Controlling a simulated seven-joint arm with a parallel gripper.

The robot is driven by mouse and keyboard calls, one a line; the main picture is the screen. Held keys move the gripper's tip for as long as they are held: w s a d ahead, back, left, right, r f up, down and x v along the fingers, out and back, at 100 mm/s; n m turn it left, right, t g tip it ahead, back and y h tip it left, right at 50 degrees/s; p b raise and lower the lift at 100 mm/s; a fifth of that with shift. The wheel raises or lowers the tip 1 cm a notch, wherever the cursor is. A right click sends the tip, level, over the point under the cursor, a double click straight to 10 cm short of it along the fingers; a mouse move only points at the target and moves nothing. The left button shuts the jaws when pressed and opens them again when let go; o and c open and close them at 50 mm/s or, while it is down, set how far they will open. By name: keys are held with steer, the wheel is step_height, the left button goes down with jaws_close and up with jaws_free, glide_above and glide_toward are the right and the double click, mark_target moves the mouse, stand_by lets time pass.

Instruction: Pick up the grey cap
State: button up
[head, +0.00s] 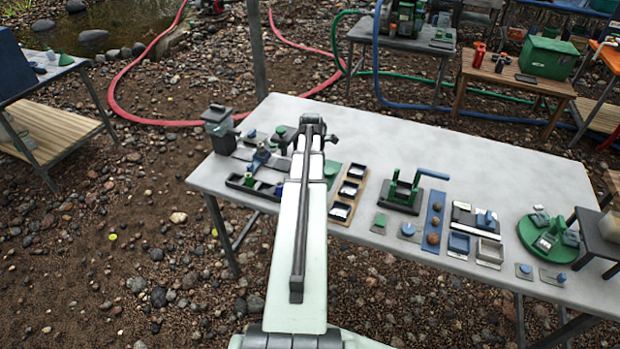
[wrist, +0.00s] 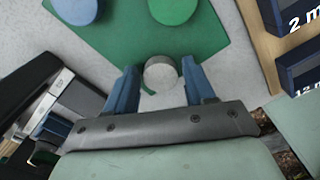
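The grey cap (wrist: 160,76) is a small round piece at the near edge of a green mat (wrist: 130,38) in the wrist view. My gripper (wrist: 159,70) is over it, with one blue finger on each side of the cap. The fingers are open, and a narrow gap seems to show on both sides; whether either touches it I cannot tell. In the head view my arm hides the cap and the fingers; part of the green mat (head: 331,171) shows beside the arm.
A wooden strip with dark labelled trays (head: 348,190) stands to the right. A dark rack (head: 250,186) is to the left. The back right of the grey table (head: 440,145) is clear.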

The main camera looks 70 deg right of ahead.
steer(key=c, duration=0.8)
steer(key=shift+r, duration=5)
